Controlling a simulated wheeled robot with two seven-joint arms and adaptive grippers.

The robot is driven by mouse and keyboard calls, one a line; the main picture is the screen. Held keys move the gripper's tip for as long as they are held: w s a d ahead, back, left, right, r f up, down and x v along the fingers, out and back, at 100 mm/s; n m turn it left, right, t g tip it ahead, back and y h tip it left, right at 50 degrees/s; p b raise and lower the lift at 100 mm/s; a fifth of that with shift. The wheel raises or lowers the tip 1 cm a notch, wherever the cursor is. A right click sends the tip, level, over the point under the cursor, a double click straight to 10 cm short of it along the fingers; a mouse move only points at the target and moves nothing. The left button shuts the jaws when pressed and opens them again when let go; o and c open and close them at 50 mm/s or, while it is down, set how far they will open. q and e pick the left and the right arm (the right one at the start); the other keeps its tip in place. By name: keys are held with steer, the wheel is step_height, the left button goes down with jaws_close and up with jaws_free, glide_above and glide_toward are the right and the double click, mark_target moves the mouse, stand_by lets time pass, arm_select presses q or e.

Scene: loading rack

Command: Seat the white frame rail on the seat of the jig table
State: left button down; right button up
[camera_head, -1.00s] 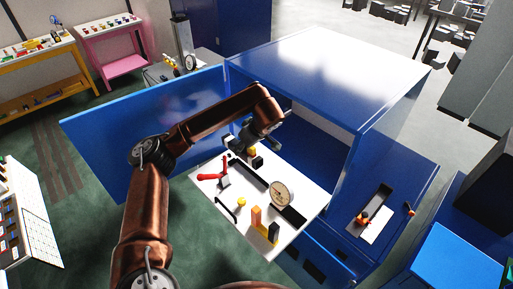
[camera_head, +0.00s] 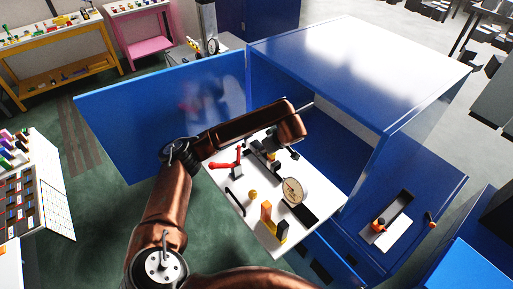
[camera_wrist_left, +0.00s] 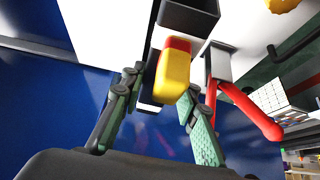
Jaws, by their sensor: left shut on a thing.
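The white jig table (camera_head: 237,207) stands in front of the open blue cabinet, with dark slots and fixtures on it. My left gripper (camera_head: 276,148) is low over its back part, largely hidden by its own arm. In the left wrist view its fingers (camera_wrist_left: 160,95) are shut on a piece that is mostly hidden behind a yellow-and-red block; a pale and dark part, seemingly the white frame rail (camera_wrist_left: 151,103), shows between them. A dark channel (camera_wrist_left: 188,17) lies just beyond. I cannot tell whether the rail touches the seat. My right gripper is not in view.
A red-handled clamp (camera_head: 226,165) stands close to the gripper. A round dial (camera_head: 292,191) and orange and yellow blocks (camera_head: 266,212) stand on the table. The blue cabinet (camera_head: 350,60) and its open door (camera_head: 150,125) bound the back and left.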

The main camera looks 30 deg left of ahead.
arm_select(q)
steer(key=shift+w+d+r, duration=0.1)
steer(key=shift+w+d, duration=0.1)
steer(key=shift+d, duration=0.1)
steer(key=shift+s+a+f+b, duration=0.2)
steer(key=shift+f+b, duration=0.1)
steer(key=shift+f, duration=0.15)
steer(key=shift+s+a+f+b, duration=0.15)
steer(key=shift+f+b, duration=0.1)
steer(key=shift+f, duration=0.2)
steer(key=shift+w+d+f+b, duration=0.1)
steer(key=shift+d+f+b, duration=0.1)
steer(key=shift+f+b, duration=0.45)
steer(key=shift+a+f+b, duration=0.1)
steer(key=shift+f+b, duration=0.25)
steer(key=shift+f, duration=0.55)
steer(key=shift+f+b, duration=0.55)
steer(key=shift+f, duration=0.4)
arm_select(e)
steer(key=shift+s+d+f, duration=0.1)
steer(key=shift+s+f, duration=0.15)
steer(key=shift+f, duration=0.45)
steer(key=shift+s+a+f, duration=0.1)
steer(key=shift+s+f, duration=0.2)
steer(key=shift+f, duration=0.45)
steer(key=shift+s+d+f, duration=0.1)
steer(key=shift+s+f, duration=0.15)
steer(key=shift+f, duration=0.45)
